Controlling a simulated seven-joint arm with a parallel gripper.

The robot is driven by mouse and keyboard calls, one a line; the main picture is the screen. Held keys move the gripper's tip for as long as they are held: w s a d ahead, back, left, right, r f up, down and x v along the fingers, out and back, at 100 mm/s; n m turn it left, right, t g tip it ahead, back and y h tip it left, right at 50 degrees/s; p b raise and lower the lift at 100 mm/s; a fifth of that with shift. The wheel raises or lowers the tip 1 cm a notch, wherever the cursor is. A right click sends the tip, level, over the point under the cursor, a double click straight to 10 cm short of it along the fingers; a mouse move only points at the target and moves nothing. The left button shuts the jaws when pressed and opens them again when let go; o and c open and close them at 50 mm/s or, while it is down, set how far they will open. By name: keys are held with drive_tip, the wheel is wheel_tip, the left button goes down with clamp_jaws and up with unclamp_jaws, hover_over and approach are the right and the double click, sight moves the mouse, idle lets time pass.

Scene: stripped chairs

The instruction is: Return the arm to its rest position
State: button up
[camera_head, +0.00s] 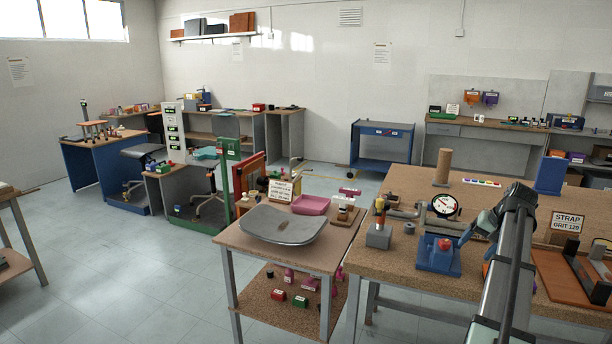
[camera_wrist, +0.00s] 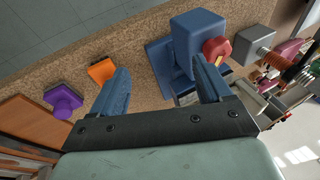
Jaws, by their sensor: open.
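A blue fixture (camera_wrist: 192,32) with a red knob (camera_wrist: 216,48) lies beyond and partly behind the right finger. I cannot tell whether that finger touches it.
A side table (camera_head: 240,241) holds a grey seat shell (camera_head: 283,226).

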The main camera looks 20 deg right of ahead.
drive_tip(key=shift+t+y, duration=0.6)
drive_tip(key=w+a, duration=0.1)
drive_tip(key=a, duration=0.2)
drive_tip(key=w+a+f, duration=0.1)
drive_tip(key=a, duration=0.3)
drive_tip(key=w+a+f, duration=0.1)
drive_tip(key=a, duration=0.2)
drive_tip(key=shift+w+a+f, duration=0.1)
drive_tip(key=shift+a+f, duration=0.1)
drive_tip(key=w+a+f+n+g+y, duration=0.1)
drive_tip(key=a+f+n+g, duration=0.15)
drive_tip(key=a+f, duration=1.3)
drive_tip(key=a+f+n+g+y, duration=0.1)
drive_tip(key=a+f+g, duration=0.2)
drive_tip(key=a+f, duration=1.25)
drive_tip(key=s+a+f+n+g+h, duration=0.1)
drive_tip(key=s+a+f+g, duration=0.1)
drive_tip(key=s+a+f, duration=0.55)
drive_tip(key=s+a+f+n+g, duration=0.2)
drive_tip(key=s+a+f, duration=0.15)
drive_tip(key=f, duration=0.65)
drive_tip(key=s+a+f+n+g+h, duration=0.1)
drive_tip(key=s+a+f, duration=0.3)
drive_tip(key=s, duration=0.6)
drive_tip(key=s+a+f+n+g+h, duration=0.1)
drive_tip(key=s+a+f, duration=0.3)
drive_tip(key=s, duration=0.6)
drive_tip(key=shift+f+n+g+h, duration=0.15)
drive_tip(key=shift+n+g+h, duration=0.25)
drive_tip(key=shift+n+g, duration=0.2)
